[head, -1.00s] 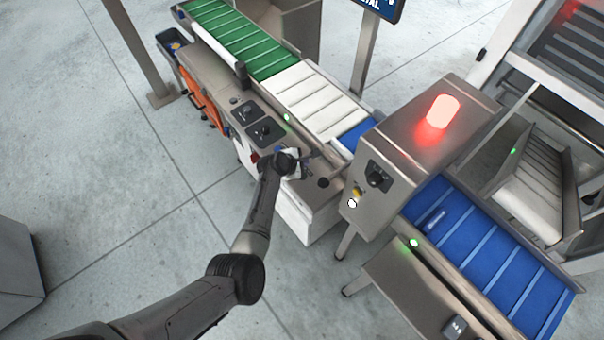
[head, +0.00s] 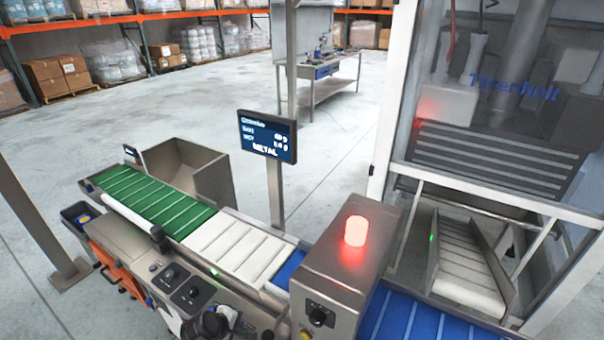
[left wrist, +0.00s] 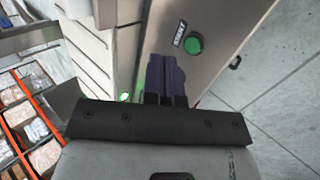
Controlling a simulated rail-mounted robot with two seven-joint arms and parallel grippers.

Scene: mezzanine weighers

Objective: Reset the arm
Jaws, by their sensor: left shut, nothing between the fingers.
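My left gripper (head: 240,326) is low in the head view, beside the front of the conveyor line, mostly hidden behind its own wrist. In the left wrist view its dark fingers (left wrist: 165,80) are shut and empty. A round green button (left wrist: 194,44) with a small dark label sits on a metal panel just beyond and right of the fingertips; a gap seems to show between them. The metal cabinet (head: 335,262) carries a lit red beacon (head: 355,231) and a dark knob (head: 318,316). The screen (head: 267,137) reads "METAL". My right gripper is not in view.
A green belt (head: 150,194), white belt (head: 232,245) and blue belt (head: 410,318) form one line. A metal bin (head: 190,170) stands behind it. A framed guard (head: 397,100) is at right.

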